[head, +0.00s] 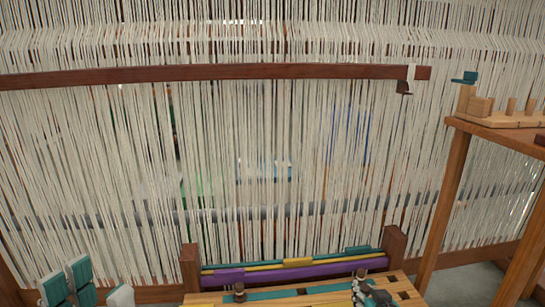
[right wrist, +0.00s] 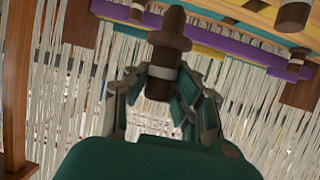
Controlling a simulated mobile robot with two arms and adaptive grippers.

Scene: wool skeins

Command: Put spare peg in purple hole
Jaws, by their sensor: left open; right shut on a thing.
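A dark brown peg with a pale band (right wrist: 165,50) is held between the teal-padded fingers of my right gripper (right wrist: 165,85) in the right wrist view. In the head view my right gripper (head: 372,292) is low at the right end of the striped wooden frame, with a peg top (head: 361,274) showing beside it. A purple bar (head: 290,270) runs across the frame and shows in the right wrist view (right wrist: 205,36). I cannot make out a purple hole. My left gripper (head: 86,282) is open and empty at the lower left, away from the frame.
Another brown peg (head: 239,292) stands at the frame's left. Brown posts (head: 190,267) flank the bars. Pale warp threads (head: 200,150) hang behind, crossed by a brown beam (head: 210,74). A wooden stand (head: 500,130) with blocks is at right.

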